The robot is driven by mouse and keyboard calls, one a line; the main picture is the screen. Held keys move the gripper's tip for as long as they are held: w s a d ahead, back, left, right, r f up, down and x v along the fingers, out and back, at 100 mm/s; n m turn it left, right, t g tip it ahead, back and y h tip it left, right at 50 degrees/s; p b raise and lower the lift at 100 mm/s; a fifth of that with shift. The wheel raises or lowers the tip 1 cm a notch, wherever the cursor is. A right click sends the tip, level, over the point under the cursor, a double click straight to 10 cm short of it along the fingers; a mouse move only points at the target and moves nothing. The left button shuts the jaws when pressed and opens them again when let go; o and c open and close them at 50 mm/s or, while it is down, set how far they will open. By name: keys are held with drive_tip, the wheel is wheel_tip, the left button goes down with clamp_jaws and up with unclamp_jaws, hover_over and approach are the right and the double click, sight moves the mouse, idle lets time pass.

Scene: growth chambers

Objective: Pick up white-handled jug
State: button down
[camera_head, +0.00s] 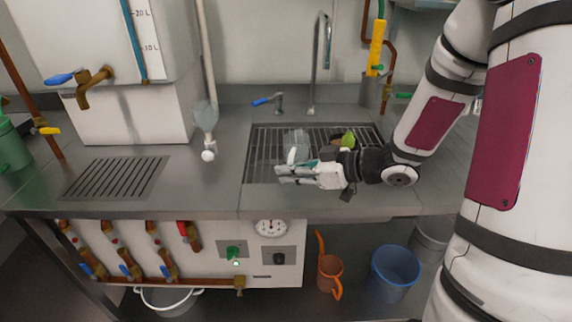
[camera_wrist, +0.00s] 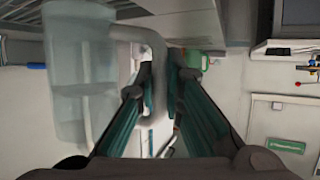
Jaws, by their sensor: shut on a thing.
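The white-handled jug (camera_head: 296,138) is a clear, pale vessel at the sink grate, partly hidden behind my gripper (camera_head: 298,170) in the head view. In the wrist view the jug's translucent body (camera_wrist: 80,75) fills the left side, and its pale handle passes between the teal-lined fingers of my gripper (camera_wrist: 160,85). The fingers are shut on the handle. I cannot tell whether the jug's base touches the grate.
The sink grate (camera_head: 262,160) is set into the steel counter (camera_head: 215,170). A green item (camera_head: 348,139) lies on it, right of the jug. A tall faucet (camera_head: 320,60) and a blue-levered tap (camera_head: 277,101) stand behind. A blue bucket (camera_head: 395,270) is below.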

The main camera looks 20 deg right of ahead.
drive_tip(key=shift+s+r, duration=0.15)
drive_tip(key=shift+s, duration=1.1)
